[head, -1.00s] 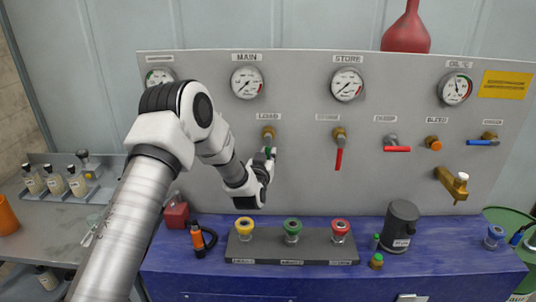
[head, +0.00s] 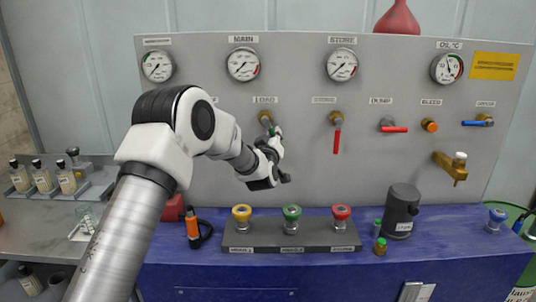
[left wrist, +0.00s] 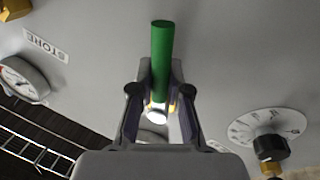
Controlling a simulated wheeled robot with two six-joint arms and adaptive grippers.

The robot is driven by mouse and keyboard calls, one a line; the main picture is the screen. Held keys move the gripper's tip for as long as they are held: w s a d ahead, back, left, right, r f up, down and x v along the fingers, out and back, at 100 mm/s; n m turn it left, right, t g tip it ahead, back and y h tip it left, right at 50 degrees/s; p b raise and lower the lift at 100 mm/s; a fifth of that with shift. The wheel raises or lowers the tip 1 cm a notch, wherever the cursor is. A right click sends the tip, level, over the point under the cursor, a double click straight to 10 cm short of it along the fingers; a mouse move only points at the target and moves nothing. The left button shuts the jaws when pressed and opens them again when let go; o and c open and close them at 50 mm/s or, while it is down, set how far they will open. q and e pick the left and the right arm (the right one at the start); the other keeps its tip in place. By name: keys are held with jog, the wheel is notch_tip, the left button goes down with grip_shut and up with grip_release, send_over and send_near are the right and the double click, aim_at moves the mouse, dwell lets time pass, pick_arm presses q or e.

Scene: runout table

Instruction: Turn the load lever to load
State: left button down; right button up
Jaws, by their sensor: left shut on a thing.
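The load lever has a green handle (head: 277,131) below a brass pivot (head: 266,118), under the LOAD label on the grey panel. In the head view the handle slants down and to the right from the pivot. My left gripper (head: 277,142) is shut on this handle and hides part of it. In the left wrist view the green handle (left wrist: 161,58) stands out between the two fingers of my left gripper (left wrist: 160,97). My right gripper is in neither view.
A red lever (head: 337,136) hangs straight down to the right, with a red dump lever (head: 394,129) beyond it. Gauges, including the main gauge (head: 243,64), line the panel above. A button strip (head: 265,234) stands on the blue bench (head: 240,275) below.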

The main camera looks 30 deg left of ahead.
pick_arm(q)
jog(key=n+b, duration=0.3)
jog(key=d+r+n+y+b, duration=0.1)
jog(key=n+b, duration=0.2)
jog(key=w+d+r+n+y+b, duration=0.1)
jog(key=n+b, duration=0.2)
jog(key=shift+w+r+n, duration=0.1)
jog(key=shift+r+n, duration=0.15)
jog(key=shift+n, duration=0.05)
jog(key=n+b, duration=0.1)
jog(key=r+n+y+b, duration=0.1)
jog(key=n, duration=0.1)
jog(key=shift+w+d+r, duration=0.1)
jog(key=shift+d+r, duration=0.05)
jog(key=shift+r, duration=0.05)
jog(key=shift+r+n+g+y+b, duration=0.35)
jog(key=shift+n+b, duration=0.2)
jog(key=shift+n, duration=0.25)
jog(key=shift+r, duration=0.1)
jog(key=c, duration=1.1)
grip_release()
jog(key=v, duration=1.2)
